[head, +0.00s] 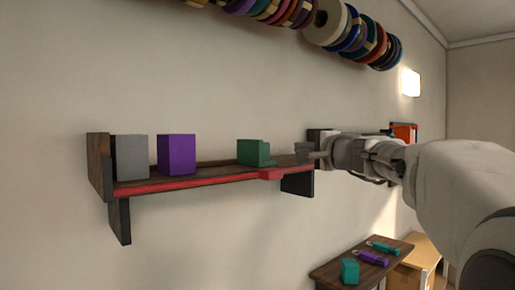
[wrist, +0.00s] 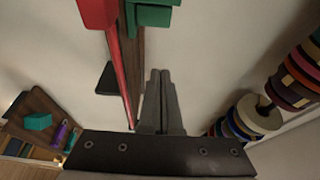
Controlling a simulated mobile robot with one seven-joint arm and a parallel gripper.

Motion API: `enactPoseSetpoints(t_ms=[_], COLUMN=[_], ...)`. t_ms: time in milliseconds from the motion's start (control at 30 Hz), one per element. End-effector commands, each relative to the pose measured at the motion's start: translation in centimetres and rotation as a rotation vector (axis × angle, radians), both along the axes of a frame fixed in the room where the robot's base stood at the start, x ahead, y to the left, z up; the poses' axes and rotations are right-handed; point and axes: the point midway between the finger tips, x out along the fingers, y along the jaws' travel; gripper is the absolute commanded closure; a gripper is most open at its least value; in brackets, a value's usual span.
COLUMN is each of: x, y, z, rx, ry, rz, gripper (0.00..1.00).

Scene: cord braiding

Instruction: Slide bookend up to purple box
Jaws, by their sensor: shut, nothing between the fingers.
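The purple box (head: 176,155) stands upright on the wall shelf, close to the right of a grey box (head: 132,156). A green stepped piece (head: 256,153), which looks like the bookend, sits farther right, with a wide gap between it and the purple box. Its green end also shows at the top of the wrist view (wrist: 152,14). My gripper (head: 304,152) is shut and empty near the shelf's right end, to the right of the green piece and apart from it. Its closed fingers point toward the green piece in the wrist view (wrist: 160,75).
The shelf (head: 210,176) has a red front strip and a raised left end. A red block (head: 270,174) juts from its front edge below the green piece. Cord spools (head: 355,35) hang above. A low table (head: 335,275) with small green and purple items stands below right.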

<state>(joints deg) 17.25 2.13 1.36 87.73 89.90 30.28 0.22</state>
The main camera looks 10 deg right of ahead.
Motion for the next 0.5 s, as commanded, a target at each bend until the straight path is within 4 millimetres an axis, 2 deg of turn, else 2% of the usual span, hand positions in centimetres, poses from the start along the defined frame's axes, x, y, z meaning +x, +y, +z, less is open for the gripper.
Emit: enactPoseSetpoints(t_ms=[400, 500], x=[7.4, 8.3], y=[1.9, 2.7], z=[0.3, 0.2], rx=[0.0, 0.0], ry=[0.004, 0.001], rz=[0.002, 0.004], gripper=[1.0, 1.0])
